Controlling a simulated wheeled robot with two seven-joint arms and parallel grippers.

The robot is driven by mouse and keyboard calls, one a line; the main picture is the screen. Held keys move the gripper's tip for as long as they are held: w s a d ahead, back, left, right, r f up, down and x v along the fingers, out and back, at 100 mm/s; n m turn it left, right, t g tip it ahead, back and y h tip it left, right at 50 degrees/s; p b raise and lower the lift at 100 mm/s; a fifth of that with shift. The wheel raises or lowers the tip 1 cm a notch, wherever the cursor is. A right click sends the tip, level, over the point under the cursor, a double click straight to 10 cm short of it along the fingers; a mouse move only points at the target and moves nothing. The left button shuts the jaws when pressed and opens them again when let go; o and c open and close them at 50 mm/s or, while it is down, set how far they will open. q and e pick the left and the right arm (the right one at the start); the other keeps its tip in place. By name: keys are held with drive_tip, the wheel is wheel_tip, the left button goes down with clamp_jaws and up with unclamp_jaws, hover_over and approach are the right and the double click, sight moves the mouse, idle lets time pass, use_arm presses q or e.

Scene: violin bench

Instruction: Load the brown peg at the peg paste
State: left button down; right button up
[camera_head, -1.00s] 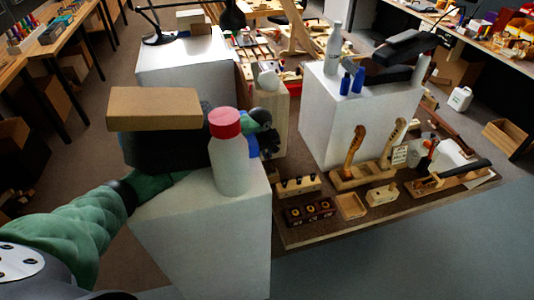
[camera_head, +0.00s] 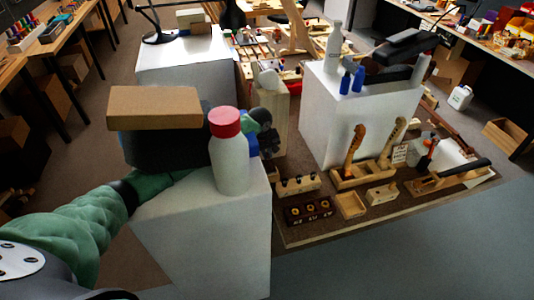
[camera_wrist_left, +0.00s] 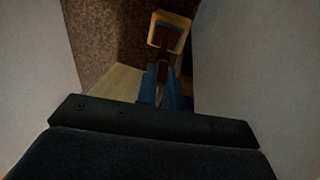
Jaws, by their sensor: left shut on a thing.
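My left gripper (camera_head: 268,146) shows in the head view just behind the white bottle, partly hidden by it. In the left wrist view, its blue fingers (camera_wrist_left: 162,97) are shut on a narrow dark brown piece, the brown peg (camera_wrist_left: 162,70). Beyond the peg, at the top of that view, is a tan-rimmed piece (camera_wrist_left: 171,30) with a dark reddish middle; I cannot tell whether it is the peg paste or whether the peg touches it. The peg is hidden in the head view. My right gripper is not in view.
A white bottle with a red cap (camera_head: 229,150) stands on a white block (camera_head: 215,240) close to my left arm. A second white block (camera_head: 350,125) stands to the right. The low bench (camera_head: 400,217) between and in front holds wooden tools, small boxes and a dark three-hole block (camera_head: 310,210).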

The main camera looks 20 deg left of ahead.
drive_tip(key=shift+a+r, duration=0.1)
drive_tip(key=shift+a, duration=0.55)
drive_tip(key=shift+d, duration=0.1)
use_arm(q)
drive_tip(key=shift+f+p, duration=0.1)
drive_tip(key=shift+p, duration=0.25)
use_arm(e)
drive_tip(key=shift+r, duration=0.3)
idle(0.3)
